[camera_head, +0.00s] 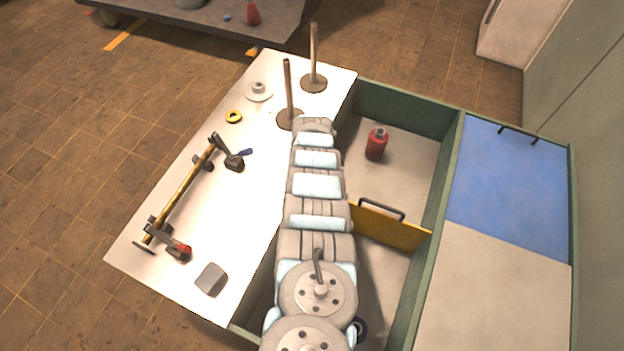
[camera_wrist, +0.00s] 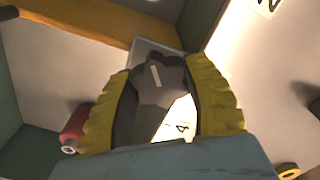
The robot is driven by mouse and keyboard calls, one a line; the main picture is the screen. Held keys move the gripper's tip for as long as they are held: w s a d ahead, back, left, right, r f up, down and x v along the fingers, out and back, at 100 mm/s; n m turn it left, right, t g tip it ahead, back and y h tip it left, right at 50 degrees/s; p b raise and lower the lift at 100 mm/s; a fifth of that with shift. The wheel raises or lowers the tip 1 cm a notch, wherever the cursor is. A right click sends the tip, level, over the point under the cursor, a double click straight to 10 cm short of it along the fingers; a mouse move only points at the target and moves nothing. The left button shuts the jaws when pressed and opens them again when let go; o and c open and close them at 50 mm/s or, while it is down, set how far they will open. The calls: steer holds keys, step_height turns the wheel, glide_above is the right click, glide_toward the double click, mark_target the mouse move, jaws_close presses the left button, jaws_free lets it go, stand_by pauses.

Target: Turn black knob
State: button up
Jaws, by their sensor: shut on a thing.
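The black knob (camera_wrist: 152,92) is a dark, lobed piece that shows between the fingers in the wrist view, against a small grey plate or box. My gripper (camera_wrist: 165,72) has two ribbed yellow fingers, one on each side of the knob, and is shut on it. The lower part of the knob is hidden by the gripper body. In the head view my own arm covers the gripper and the knob, so neither can be made out there.
The white worktop (camera_head: 215,240) bears a yellow bar (camera_head: 180,195) with clamps, a yellow ring (camera_head: 234,116), a white disc (camera_head: 258,92) and two upright rods (camera_head: 313,55). A red bottle (camera_head: 376,145) stands in the green-walled bay, near a yellow panel (camera_head: 388,228). A blue panel (camera_head: 510,190) lies right.

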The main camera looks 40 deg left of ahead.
stand_by(0.4)
steer(key=o, duration=1.2)
steer(key=shift+s, duration=0.1)
steer(key=shift+r, duration=6)
